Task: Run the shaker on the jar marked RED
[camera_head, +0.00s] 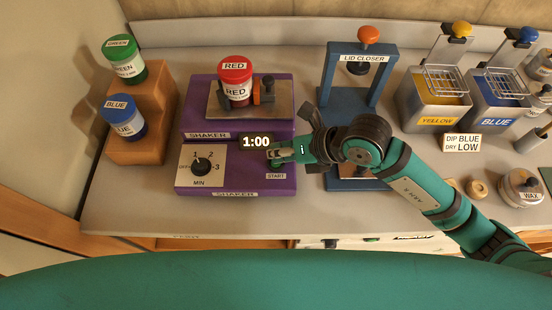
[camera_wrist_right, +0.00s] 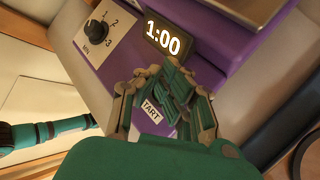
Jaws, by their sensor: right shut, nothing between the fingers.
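The jar marked RED (camera_head: 235,92) has a red lid and stands upright on the metal plate (camera_head: 280,108) of the purple shaker (camera_head: 188,120). An orange and black clamp (camera_head: 262,92) is at its right side; I cannot tell how tightly it presses. The shaker's dial (camera_head: 200,166) is marked OFF, 1, 2, 3 in MIN, and its display (camera_head: 257,142) reads 1:00; both show in the right wrist view. My right gripper (camera_head: 277,155) is shut and empty, its tips just above the START label (camera_head: 276,176). It hides the button; contact is unclear. My left gripper is out of view.
GREEN (camera_head: 123,62) and BLUE (camera_head: 124,120) jars rest on a wooden stand (camera_head: 160,100) at left. A blue lid closer (camera_head: 335,75) stands right of the shaker, partly behind my right arm. YELLOW (camera_head: 437,115) and BLUE (camera_head: 498,118) dip tanks are at right.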

